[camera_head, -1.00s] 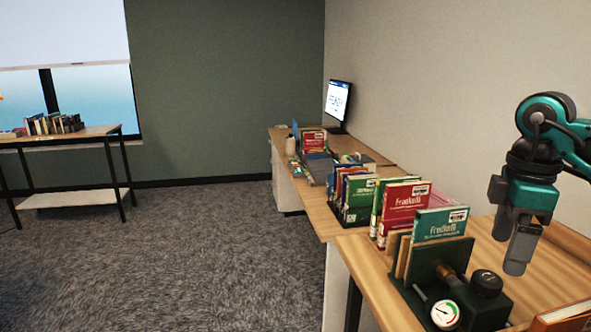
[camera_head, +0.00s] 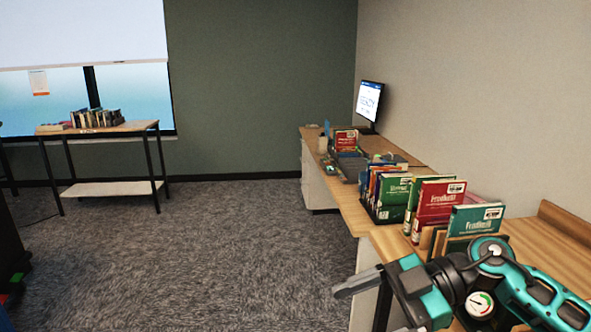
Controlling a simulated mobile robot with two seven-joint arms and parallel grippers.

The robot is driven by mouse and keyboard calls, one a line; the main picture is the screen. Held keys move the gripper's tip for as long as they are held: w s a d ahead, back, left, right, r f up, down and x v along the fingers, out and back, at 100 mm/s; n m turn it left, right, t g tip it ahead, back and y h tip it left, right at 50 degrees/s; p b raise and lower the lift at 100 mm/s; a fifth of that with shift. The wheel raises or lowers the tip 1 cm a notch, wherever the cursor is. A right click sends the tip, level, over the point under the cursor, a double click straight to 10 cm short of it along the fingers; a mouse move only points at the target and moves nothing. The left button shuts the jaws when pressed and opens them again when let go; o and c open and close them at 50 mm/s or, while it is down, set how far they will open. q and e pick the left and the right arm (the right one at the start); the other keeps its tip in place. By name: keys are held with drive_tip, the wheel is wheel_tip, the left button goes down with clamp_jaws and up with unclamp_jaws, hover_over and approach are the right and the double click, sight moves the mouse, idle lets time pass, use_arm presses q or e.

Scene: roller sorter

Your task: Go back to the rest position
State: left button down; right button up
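My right gripper (camera_head: 366,302) is at the lower right, in front of the wooden desk's near end and pointing left. Its fingers look apart, with nothing seen between them. The lower finger is partly cut off by the bottom edge. My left gripper is not in view.
The wooden desk (camera_head: 545,243) runs along the right wall. It holds red (camera_head: 437,205), green and teal books and a monitor (camera_head: 369,100). A side table (camera_head: 100,130) with books stands at the far left. The carpet (camera_head: 230,240) between is clear.

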drive_tip(key=a+m+t+y, duration=0.1)
drive_tip(key=a+t+y, duration=0.2)
drive_tip(key=a+y, duration=0.15)
drive_tip(key=d+f+m+t+h, duration=0.5)
drive_tip(key=f+m+t+h, duration=0.15)
drive_tip(key=f+m, duration=0.2)
drive_tip(key=d+f+m+t+h, duration=0.4)
drive_tip(key=f+m+t+h, duration=0.2)
drive_tip(key=f+m+t, duration=0.25)
drive_tip(key=s+d+f+m+g+h, duration=0.1)
drive_tip(key=s+f+g+h, duration=0.1)
drive_tip(key=s+f, duration=0.3)
drive_tip(key=s+d+f+g+h, duration=0.1)
drive_tip(key=s+d+f+g, duration=0.1)
drive_tip(key=s+f, duration=0.4)
drive_tip(key=shift+f+m+g+h, duration=0.2)
drive_tip(key=shift+m+g+h, duration=0.2)
drive_tip(key=shift+g, duration=0.5)
drive_tip(key=shift+w+d, duration=0.1)
drive_tip(key=shift+c, duration=0.4)
